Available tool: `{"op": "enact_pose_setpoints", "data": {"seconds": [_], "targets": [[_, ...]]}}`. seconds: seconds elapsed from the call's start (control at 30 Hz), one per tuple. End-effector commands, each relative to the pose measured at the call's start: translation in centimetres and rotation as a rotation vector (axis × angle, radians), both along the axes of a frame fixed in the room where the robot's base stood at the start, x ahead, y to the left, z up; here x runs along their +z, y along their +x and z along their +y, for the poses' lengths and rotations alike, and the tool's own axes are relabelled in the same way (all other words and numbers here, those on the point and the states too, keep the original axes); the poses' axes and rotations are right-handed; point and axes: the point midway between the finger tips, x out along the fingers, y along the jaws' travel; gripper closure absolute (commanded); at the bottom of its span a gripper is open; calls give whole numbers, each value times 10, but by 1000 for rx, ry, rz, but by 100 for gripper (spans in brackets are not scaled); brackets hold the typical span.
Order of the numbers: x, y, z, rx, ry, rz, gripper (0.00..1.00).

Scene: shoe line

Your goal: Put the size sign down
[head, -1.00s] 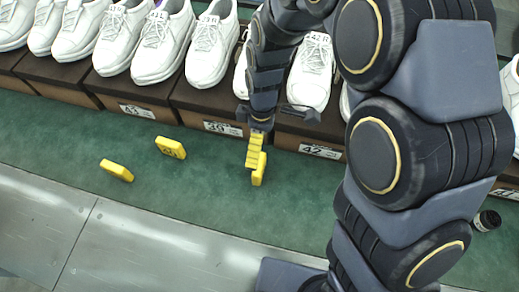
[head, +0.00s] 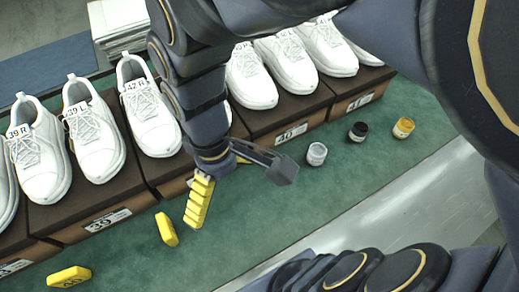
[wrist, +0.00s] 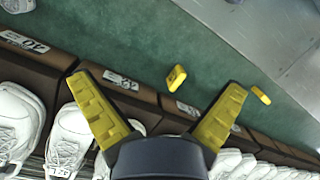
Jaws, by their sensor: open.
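My gripper (head: 237,197) is open above the green strip in front of the shoe boxes. In the wrist view its yellow-padded fingers (wrist: 157,86) are spread wide with nothing held between them. A yellow size sign (head: 167,229) lies on the green strip just left of the near finger, apart from it. Another yellow sign (head: 69,277) lies further left, with dark digits too small to read surely. In the wrist view one sign (wrist: 176,77) shows beyond the gap between the fingers and another (wrist: 260,94) beyond the right finger.
White shoes (head: 93,130) stand on brown boxes with number labels, such as 39 (head: 107,220) and 40 (head: 291,133). A pale jar (head: 317,154), a black jar (head: 358,131) and a yellow jar (head: 403,127) stand on the strip to the right. Green surface between them is clear.

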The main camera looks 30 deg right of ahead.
Motion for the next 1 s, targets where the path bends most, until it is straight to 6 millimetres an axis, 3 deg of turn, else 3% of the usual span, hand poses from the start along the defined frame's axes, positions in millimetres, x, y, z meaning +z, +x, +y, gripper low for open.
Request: {"op": "enact_pose_setpoints", "data": {"seconds": [0.03, 0.1, 0.3, 1.0], "targets": [[16, -9, -13, -106, -29, -53, 0], [23, -27, -24, -233, -52, -58, 0], [29, -56, -35, -433, -85, -46, 0], [28, -59, -34, -446, -82, -31, 0]]}}
